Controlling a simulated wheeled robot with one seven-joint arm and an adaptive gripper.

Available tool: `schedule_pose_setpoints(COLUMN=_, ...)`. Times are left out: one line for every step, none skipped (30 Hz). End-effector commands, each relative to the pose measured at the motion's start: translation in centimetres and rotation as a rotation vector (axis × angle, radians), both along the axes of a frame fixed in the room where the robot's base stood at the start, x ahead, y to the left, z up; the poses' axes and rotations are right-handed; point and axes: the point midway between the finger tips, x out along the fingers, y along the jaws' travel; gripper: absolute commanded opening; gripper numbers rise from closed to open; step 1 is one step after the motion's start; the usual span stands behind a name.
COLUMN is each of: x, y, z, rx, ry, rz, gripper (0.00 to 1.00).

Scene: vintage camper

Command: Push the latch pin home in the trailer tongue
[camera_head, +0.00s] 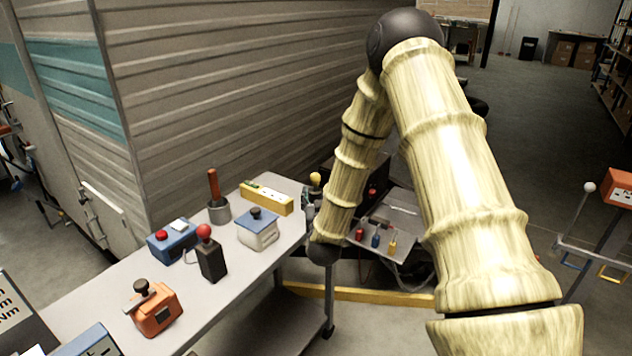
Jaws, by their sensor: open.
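My arm reaches over from the right and bends down to a dark wrist joint beside the end of the workbench. My gripper (309,212) shows only as a small grey part at the bench's right end, mostly hidden by my forearm. Its fingertips are not clear, and I see nothing held in it. A grey metal platform (405,245) stands low behind my forearm, with small red, blue and yellow-handled parts on it. It may belong to the trailer tongue, but I cannot tell. I cannot make out the latch pin.
The workbench (85,306) holds an orange switch box (155,308), a black red-knobbed lever (210,258), a blue button box (173,242), a white-blue box (258,232) and a yellow power strip (266,198). The camper wall (230,90) stands behind. Open floor lies at the upper right.

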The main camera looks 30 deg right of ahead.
Motion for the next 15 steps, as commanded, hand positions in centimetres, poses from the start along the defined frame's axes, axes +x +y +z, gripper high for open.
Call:
schedule_pose_setpoints(x=0.8, y=-0.1, z=0.1, rx=0.0, ry=0.0, rz=0.003, gripper=0.54)
schedule_pose_setpoints(x=1.1, y=-0.1, z=0.0, rx=0.0, ry=0.0, rz=0.005, gripper=0.54)
schedule_pose_setpoints(x=1.5, y=-0.3, z=0.1, rx=-0.001, ry=-0.001, rz=0.005, gripper=0.54)
schedule_pose_setpoints(x=1.8, y=-0.4, z=0.1, rx=-0.001, ry=-0.001, rz=0.006, gripper=0.54)
schedule_pose_setpoints(x=2.0, y=-0.5, z=0.0, rx=0.0, ry=0.0, rz=0.006, gripper=0.54)
schedule_pose_setpoints(x=2.1, y=-0.6, z=0.0, rx=0.0, ry=0.001, rz=0.007, gripper=0.54)
schedule_pose_setpoints(x=2.2, y=-0.6, z=0.0, rx=0.0, ry=0.001, rz=0.006, gripper=0.54)
schedule_pose_setpoints(x=2.3, y=-0.7, z=0.0, rx=0.0, ry=0.001, rz=0.006, gripper=0.54)
schedule_pose_setpoints(x=2.4, y=-0.9, z=0.1, rx=0.0, ry=0.0, rz=0.006, gripper=0.54)
schedule_pose_setpoints(x=2.6, y=-1.0, z=0.1, rx=0.0, ry=0.0, rz=0.005, gripper=0.54)
schedule_pose_setpoints(x=2.8, y=-1.2, z=0.2, rx=-0.001, ry=-0.001, rz=0.005, gripper=0.54)
schedule_pose_setpoints(x=3.0, y=-1.5, z=0.3, rx=0.0, ry=-0.001, rz=0.005, gripper=0.54)
schedule_pose_setpoints(x=3.3, y=-1.8, z=0.3, rx=0.001, ry=0.0, rz=0.005, gripper=0.54)
schedule_pose_setpoints(x=3.6, y=-2.1, z=0.4, rx=0.001, ry=0.0, rz=0.004, gripper=0.54)
schedule_pose_setpoints(x=4.0, y=-2.5, z=0.4, rx=0.001, ry=0.0, rz=0.004, gripper=0.54)
